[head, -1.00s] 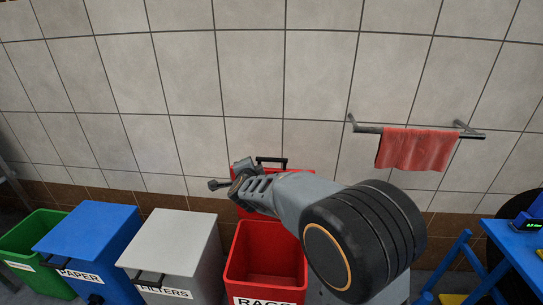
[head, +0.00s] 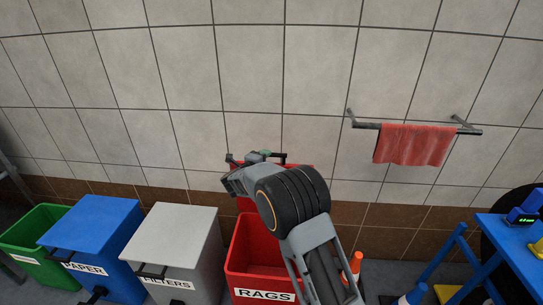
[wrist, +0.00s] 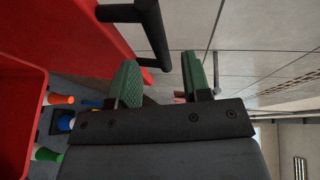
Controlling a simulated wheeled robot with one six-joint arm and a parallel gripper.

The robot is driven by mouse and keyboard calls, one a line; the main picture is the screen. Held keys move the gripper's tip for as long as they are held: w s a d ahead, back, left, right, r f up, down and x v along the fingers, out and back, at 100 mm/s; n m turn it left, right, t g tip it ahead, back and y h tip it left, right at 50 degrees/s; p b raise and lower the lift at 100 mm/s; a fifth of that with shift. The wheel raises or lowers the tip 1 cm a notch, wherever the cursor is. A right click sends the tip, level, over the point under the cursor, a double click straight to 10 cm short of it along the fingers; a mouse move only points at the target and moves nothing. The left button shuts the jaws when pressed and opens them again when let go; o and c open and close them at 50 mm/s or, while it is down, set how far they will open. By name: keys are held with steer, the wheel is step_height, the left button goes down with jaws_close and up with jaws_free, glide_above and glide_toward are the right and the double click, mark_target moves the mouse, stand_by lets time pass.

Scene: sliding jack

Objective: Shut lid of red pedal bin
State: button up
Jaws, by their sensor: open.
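The red pedal bin (head: 236,259), labelled RAGS, stands with its lid (head: 243,204) raised against the wall. The lid's dark handle bar shows at its top edge. My arm hides much of the lid and part of the bin. In the wrist view the red lid (wrist: 92,28) is at the upper left and its dark handle (wrist: 152,35) lies just beyond my gripper. My gripper (wrist: 160,80) has its green fingertips apart with nothing seen between them. The bin's red rim (wrist: 38,100) shows at the left of the wrist view.
A grey FILTERS bin (head: 185,238) and a blue PAPER bin (head: 95,235), both closed, and an open green bin (head: 30,235) stand to the left. A red towel (head: 415,145) hangs on a wall rail. A blue table (head: 515,240) is at the right.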

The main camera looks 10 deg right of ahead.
steer(key=shift+x, duration=2.4)
jaws_close()
